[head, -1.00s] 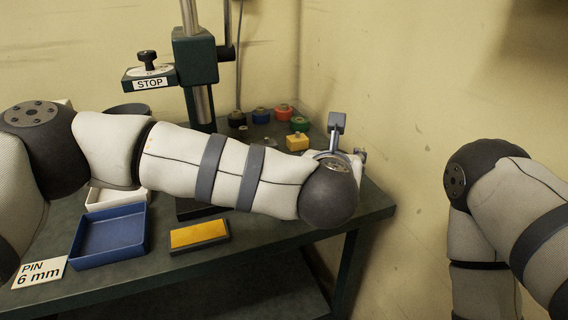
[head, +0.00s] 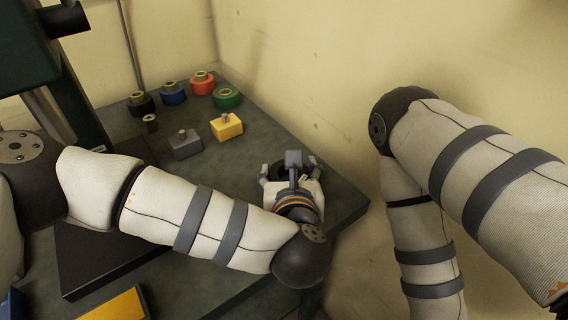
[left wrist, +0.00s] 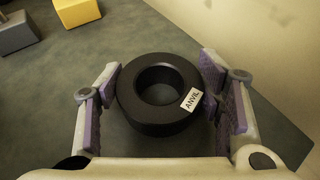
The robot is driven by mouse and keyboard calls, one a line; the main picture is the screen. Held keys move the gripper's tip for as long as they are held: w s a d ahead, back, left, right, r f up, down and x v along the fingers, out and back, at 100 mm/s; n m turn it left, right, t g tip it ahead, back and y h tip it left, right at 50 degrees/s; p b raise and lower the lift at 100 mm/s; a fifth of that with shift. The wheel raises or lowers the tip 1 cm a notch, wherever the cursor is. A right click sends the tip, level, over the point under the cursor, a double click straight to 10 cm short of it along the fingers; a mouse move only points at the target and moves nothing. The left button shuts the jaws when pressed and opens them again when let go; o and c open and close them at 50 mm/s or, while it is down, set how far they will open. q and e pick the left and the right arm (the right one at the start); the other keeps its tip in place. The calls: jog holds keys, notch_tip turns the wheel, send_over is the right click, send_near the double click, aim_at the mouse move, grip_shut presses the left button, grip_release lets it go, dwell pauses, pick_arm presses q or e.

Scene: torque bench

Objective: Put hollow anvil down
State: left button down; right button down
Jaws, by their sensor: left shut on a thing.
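The hollow anvil (left wrist: 150,122) is a thick black ring with a white ANVIL label. In the left wrist view it sits between the purple-padded fingers of my left gripper (left wrist: 160,70), which is shut on its outer sides. Its round hole faces the camera. In the head view my left gripper (head: 288,167) is over the right end of the bench (head: 340,190), and the ring is mostly hidden by the wrist. I cannot tell whether the ring touches the bench top. My right gripper is outside both views; only the right arm shows.
A yellow block (head: 227,127) and a grey block (head: 185,144) stand behind the gripper. Black, blue (head: 173,94), red (head: 203,84) and green (head: 227,97) round pieces stand farther back. The wall is close on the right. Bare bench surrounds the gripper.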

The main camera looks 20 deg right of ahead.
pick_arm(q)
jog(key=shift+s+r, duration=0.25)
jog(key=shift+f, duration=0.4)
jog(key=shift+c, duration=2.4)
grip_release()
jog(key=shift+f, duration=0.25)
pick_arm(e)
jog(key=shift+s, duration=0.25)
pick_arm(q)
jog(key=shift+a, duration=0.1)
jog(key=p+v, duration=0.1)
jog(key=v, duration=0.4)
jog(key=r+p+v, duration=0.1)
jog(key=v, duration=0.5)
jog(key=shift+r, duration=0.2)
jog(key=shift+s+r, duration=0.15)
jog(key=shift+s, duration=0.25)
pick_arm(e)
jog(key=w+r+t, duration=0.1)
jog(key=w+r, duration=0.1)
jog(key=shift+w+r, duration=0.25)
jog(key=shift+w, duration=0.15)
